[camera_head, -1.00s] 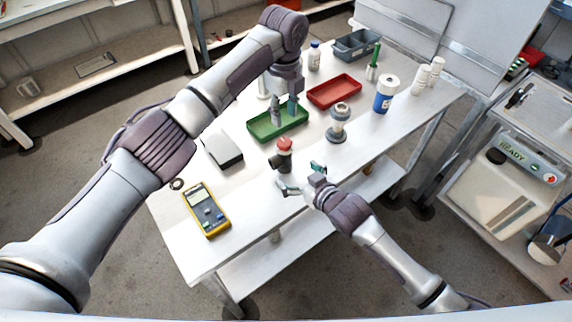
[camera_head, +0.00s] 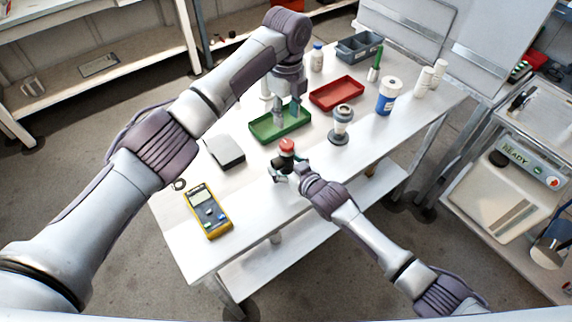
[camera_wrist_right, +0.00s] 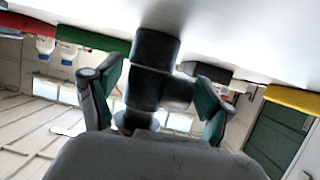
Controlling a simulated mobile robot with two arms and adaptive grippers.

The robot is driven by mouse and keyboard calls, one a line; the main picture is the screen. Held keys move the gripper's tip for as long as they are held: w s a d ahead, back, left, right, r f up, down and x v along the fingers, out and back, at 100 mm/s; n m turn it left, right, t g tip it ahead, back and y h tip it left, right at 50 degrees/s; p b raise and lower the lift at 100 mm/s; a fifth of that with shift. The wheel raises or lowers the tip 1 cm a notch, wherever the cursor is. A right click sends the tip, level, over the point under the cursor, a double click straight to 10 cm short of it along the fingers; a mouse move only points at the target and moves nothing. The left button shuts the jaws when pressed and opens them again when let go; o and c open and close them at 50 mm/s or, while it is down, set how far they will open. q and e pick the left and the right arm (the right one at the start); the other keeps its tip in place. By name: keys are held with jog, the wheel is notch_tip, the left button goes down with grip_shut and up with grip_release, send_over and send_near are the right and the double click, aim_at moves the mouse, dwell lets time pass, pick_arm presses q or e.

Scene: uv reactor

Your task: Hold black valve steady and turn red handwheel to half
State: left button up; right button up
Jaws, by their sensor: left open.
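The black valve (camera_head: 285,164) stands upright on the white table, with the red handwheel (camera_head: 287,145) on top. In the right wrist view, which shows the scene upside down, the valve's dark body (camera_wrist_right: 150,85) is between my right fingers; the red handwheel cannot be made out there. My right gripper (camera_head: 287,171) is open around the valve body, low and below the handwheel. Narrow gaps seem to show beside the valve, so I see no firm grip. My left gripper (camera_head: 286,112) is open, empty and pointing down over the green tray, behind the valve and apart from it.
The green tray (camera_head: 262,134) lies behind the valve and a grey box (camera_head: 226,151) to its left. A yellow multimeter (camera_head: 208,211) lies front left. A grey pedestal object (camera_head: 341,126) stands to the right. A red tray (camera_head: 337,93) and blue-labelled bottle (camera_head: 388,95) are farther back.

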aim_at(287, 143)
jog(key=c, duration=0.8)
pick_arm(q)
jog(key=o, duration=0.4)
pick_arm(e)
jog(key=shift+c, duration=0.4)
pick_arm(q)
jog(key=shift+o, duration=0.5)
jog(key=n, duration=0.4)
jog(key=shift+r, duration=0.15)
notch_tip(287, 143, down, 10)
jog(key=n, duration=3.2)
